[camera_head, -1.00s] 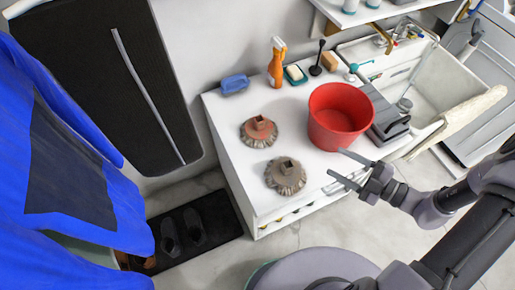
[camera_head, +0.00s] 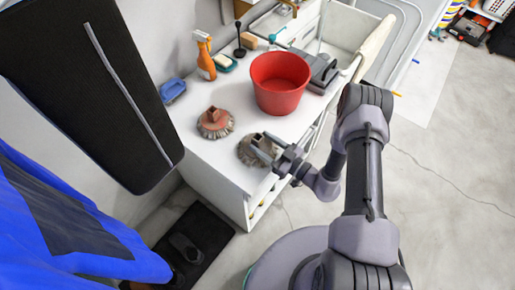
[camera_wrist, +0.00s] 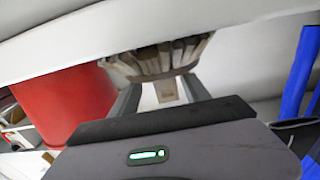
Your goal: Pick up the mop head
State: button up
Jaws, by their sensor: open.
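Two round mop heads with bristle fringes lie on the white counter. The brown-grey mop head (camera_head: 243,152) is nearer the front edge, and the mop head with a red top (camera_head: 214,123) is to its left and farther back. My gripper (camera_head: 260,149) is open, its two fingers reaching over the brown-grey mop head and partly hiding it. In the wrist view, the bristles and square socket of this mop head (camera_wrist: 160,58) appear between and just beyond my fingers (camera_wrist: 162,92). I cannot tell whether the fingers touch it.
A red bucket (camera_head: 279,88) stands close behind and right of my gripper. An orange spray bottle (camera_head: 204,58), a blue brush (camera_head: 173,90) and a grey case (camera_head: 323,75) are also on the counter (camera_head: 205,165). A black panel and blue cloth hang at left.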

aim_at(255, 138)
jog(key=x, duration=0.1)
jog(key=b+x, duration=0.1)
jog(key=x, duration=0.3)
jog(key=shift+s+a+r, duration=0.25)
jog(key=shift+a+r, duration=0.05)
jog(key=shift+r, duration=0.05)
grip_shut()
jog(key=shift+r, duration=0.2)
